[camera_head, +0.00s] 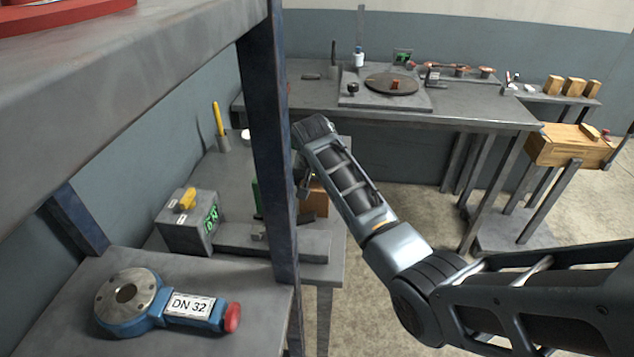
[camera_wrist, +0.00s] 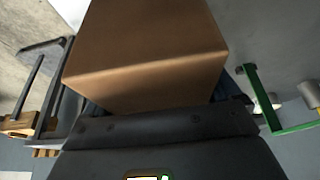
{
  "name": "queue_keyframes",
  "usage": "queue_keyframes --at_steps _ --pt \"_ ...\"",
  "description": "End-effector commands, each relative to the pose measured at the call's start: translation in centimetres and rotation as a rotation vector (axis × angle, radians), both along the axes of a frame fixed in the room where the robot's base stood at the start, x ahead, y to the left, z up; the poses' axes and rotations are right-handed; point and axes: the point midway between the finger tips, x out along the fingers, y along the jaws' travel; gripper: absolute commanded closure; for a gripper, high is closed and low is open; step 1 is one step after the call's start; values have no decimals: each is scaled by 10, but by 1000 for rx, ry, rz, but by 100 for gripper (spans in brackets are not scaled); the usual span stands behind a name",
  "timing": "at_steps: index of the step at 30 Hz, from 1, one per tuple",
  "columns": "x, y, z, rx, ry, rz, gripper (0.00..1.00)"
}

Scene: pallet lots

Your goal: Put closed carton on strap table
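A plain brown carton (camera_wrist: 150,45) fills the upper middle of the wrist view, very close to the camera. My gripper (camera_wrist: 158,100) is right at it, with a dark finger along each side and no clear gap visible. Whether the fingers press on it is unclear. In the head view, part of the carton (camera_head: 317,202) shows behind my forearm, over the low grey table (camera_head: 315,245) at centre left. The fingertips are hidden there, and I cannot tell whether the carton rests on the table. No label tells me which table is the strap table.
A dark post (camera_head: 270,150) and shelf stand close on the left. A grey box with a green display (camera_head: 190,222) and a green upright (camera_head: 256,197) are on the low table. A long grey bench (camera_head: 470,108) stands behind; a wooden-topped stand (camera_head: 568,148) is at right.

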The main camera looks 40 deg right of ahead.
Motion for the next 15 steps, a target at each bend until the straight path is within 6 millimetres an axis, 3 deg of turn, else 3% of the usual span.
queue_keyframes --at_steps 3,10,15 --pt "0 0 0 1 1 0 0" --pt "0 0 2 0 0 0 0" --pt "-2 4 16 -1 -2 0 0"
